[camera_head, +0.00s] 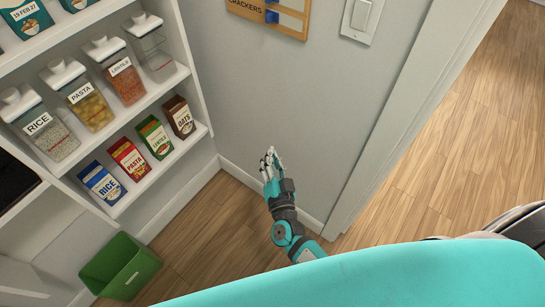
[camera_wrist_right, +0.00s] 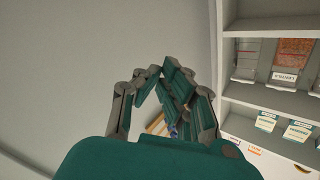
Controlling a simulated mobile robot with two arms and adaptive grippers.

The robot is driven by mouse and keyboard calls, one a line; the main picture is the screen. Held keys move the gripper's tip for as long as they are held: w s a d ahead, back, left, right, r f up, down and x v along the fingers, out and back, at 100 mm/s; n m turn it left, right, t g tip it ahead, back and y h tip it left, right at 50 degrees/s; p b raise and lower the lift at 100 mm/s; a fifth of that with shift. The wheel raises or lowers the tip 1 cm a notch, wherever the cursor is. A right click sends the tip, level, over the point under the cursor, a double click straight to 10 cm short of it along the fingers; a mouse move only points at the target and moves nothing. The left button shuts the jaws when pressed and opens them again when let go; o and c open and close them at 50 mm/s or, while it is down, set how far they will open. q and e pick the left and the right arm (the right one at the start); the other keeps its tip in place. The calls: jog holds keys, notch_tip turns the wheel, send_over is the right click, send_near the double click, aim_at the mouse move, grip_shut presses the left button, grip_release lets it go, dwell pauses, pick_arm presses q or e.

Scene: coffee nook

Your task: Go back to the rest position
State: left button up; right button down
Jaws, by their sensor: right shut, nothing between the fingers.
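My right gripper (camera_head: 270,157) is teal and grey and hangs in front of the grey wall, to the right of the shelves. Its fingers are shut with nothing held between them. In the right wrist view the fingers (camera_wrist_right: 160,72) come together in front of the plain wall. My left gripper is not in view.
A green bin (camera_head: 121,267) stands on the floor. A doorway opens onto clear wooden floor (camera_head: 450,150).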

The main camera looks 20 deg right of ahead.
dwell(0.3)
jog(key=s+f+n+g+y, duration=0.1)
jog(key=s+f+n+g, duration=0.15)
jog(key=s+f, duration=0.45)
jog(key=s+f+n+g+y, duration=0.2)
jog(key=s+f+g, duration=0.1)
jog(key=f, duration=0.8)
jog(key=s+f+n+g+y, duration=0.1)
jog(key=s+f+n+g, duration=0.3)
jog(key=f, duration=0.5)
jog(key=s+d+f+g, duration=0.2)
jog(key=s+d+f, duration=0.1)
jog(key=s, duration=0.6)
jog(key=s+d+f+n+g+h, duration=0.1)
jog(key=s+d+f+g, duration=0.2)
jog(key=s+f, duration=0.3)
jog(key=s+d+f+g+h, duration=0.1)
jog(key=s+d+f+g, duration=0.2)
jog(key=s, duration=0.9)
jog(key=shift+s+d+f, duration=0.2)
jog(key=shift+d+f, duration=0.2)
jog(key=shift+f, duration=0.25)
jog(key=shift+n, duration=0.25)
